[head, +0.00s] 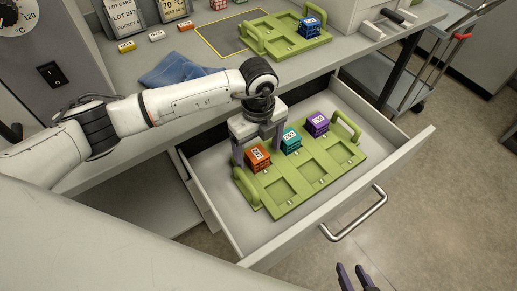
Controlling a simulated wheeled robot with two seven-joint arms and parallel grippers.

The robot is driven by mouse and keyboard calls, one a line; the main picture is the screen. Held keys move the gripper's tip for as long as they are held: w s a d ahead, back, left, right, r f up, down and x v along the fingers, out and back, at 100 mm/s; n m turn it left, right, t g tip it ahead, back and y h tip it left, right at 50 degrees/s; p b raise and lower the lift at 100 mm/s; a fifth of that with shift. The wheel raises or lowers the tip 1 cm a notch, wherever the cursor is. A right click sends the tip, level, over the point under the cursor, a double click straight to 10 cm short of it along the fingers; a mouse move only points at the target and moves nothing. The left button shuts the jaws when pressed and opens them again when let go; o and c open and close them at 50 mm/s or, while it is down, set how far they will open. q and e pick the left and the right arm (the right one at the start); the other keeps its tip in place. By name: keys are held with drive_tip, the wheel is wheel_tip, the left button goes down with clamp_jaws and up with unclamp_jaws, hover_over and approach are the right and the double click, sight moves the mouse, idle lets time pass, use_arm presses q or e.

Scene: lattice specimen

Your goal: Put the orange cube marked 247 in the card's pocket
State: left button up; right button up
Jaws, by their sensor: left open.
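The orange cube (258,158) sits in a left pocket of the green lattice tray (290,207) in the open drawer. Its white label is too small to read surely. My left gripper (257,152) points down over the orange cube, its fingers apart at either side of it; I cannot tell whether they touch it. A teal cube (291,141) and a purple cube (316,124) sit in the same back row. The front pockets are empty. The lot card (122,14) stands on the bench, its pocket line cut or unclear. My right gripper (354,273) shows at the bottom edge, fingers apart and empty.
The drawer (408,157) has tall walls and a bar handle (356,216). On the bench, a second green tray (280,42) holds a blue cube (311,27). A blue cloth (180,70) and small labelled blocks (157,36) lie nearby. A cart (385,78) stands right.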

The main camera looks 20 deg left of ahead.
sight(258, 153)
use_arm(q)
drive_tip(key=shift+r+p, duration=1.85)
drive_tip(key=shift+r, duration=0.65)
wheel_tip(258, 153, up, 10)
drive_tip(key=b, duration=0.1)
drive_tip(key=shift+r, duration=0.1)
